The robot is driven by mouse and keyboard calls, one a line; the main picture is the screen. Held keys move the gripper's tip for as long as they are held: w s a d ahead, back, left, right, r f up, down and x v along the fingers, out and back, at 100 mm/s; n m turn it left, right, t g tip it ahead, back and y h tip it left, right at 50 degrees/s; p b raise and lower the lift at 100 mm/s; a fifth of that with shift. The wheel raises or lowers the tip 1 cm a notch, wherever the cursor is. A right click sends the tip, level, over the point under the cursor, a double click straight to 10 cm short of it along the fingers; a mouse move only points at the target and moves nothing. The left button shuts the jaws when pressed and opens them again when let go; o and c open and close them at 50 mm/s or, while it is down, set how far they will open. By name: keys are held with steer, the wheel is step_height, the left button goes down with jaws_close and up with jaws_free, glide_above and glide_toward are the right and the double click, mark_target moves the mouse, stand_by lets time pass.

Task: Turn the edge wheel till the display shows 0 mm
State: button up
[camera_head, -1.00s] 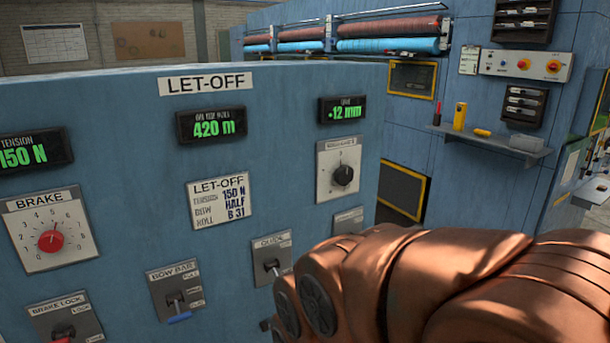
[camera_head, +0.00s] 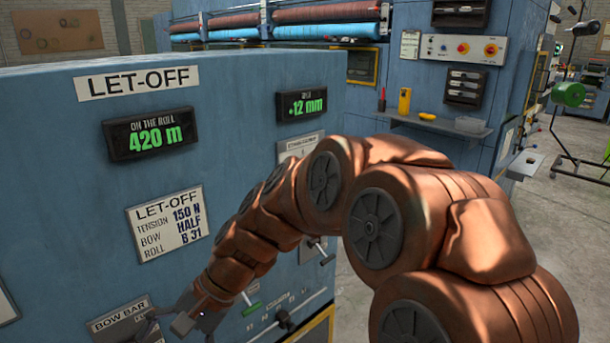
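The display that reads +12 mm (camera_head: 302,105) is on the blue let-off panel (camera_head: 60,180), in its upper right part. A light plate (camera_head: 300,144) sits below this display, mostly covered by my copper arm. I cannot make out an edge wheel; my arm hides much of that part of the panel. My gripper (camera_head: 165,325) is low at the left, close to the panel beside the bow bar plate (camera_head: 118,318). Its fingers are small and dark against the grey fittings. I cannot tell whether they are open or touch anything.
A 420 m display (camera_head: 150,134) and a let-off card (camera_head: 166,222) are left of my arm. A lever with a green grip (camera_head: 251,308) and a dark knob (camera_head: 284,318) are right of my gripper.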

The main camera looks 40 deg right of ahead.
steer(key=w+d+r+m+t, duration=0.35)
steer(key=w+d+m, duration=0.2)
steer(key=d, duration=0.25)
steer(key=w+d+r+m+t, duration=0.2)
steer(key=w+d+m+t, duration=0.2)
steer(key=w+d, duration=0.3)
steer(key=w+d+r+m+t, duration=0.2)
steer(key=w+d+m+t, duration=0.25)
steer(key=d, duration=0.45)
steer(key=s+d+m+t+h, duration=0.2)
steer(key=d+m+h, duration=0.35)
steer(key=d, duration=0.75)
steer(key=s+d+m+t+h, duration=0.25)
steer(key=d+m, duration=0.55)
steer(key=d, duration=0.6)
steer(key=shift+g+h, duration=0.25)
steer(key=shift+h, duration=0.15)
steer(key=shift+w+r+p, duration=0.1)
steer(key=shift+w+p, duration=1)
steer(key=shift+w, duration=3.05)
steer(key=c, duration=1.1)
